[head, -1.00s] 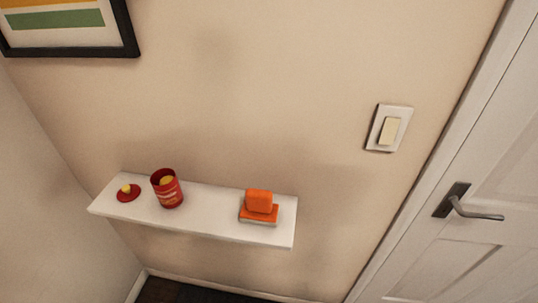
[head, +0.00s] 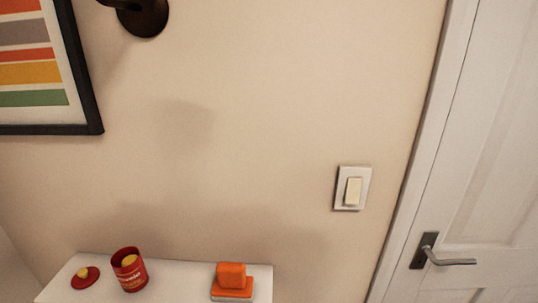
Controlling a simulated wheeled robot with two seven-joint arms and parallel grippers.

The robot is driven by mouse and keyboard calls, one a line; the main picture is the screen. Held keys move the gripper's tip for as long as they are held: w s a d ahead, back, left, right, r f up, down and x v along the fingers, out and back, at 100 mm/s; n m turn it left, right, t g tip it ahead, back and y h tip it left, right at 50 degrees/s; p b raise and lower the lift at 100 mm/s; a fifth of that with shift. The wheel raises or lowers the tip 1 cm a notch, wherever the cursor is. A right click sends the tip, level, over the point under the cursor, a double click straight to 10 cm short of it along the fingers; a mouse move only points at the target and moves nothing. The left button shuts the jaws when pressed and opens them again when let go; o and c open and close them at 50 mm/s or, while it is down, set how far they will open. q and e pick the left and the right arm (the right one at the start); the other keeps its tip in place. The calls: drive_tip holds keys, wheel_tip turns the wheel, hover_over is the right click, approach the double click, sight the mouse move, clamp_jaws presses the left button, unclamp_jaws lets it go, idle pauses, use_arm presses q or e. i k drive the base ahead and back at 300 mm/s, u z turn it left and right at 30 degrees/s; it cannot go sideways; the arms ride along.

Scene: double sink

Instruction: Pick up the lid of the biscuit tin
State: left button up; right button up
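The lid (head: 86,278) is a red disc with a yellow knob, lying flat on the left part of a white wall shelf (head: 187,284). The open red biscuit tin (head: 130,271) stands upright just right of it, apart from it, with something yellow showing inside. Neither of my grippers shows in the head view.
An orange block-like item on an orange and white base (head: 232,283) sits on the shelf's right part. A light switch (head: 353,189), a framed striped picture (head: 42,70) and a dark wall fixture (head: 143,16) are on the wall. A white door (head: 480,150) with a handle (head: 440,255) stands at right.

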sight(85, 277)
drive_tip(key=u, duration=1.25)
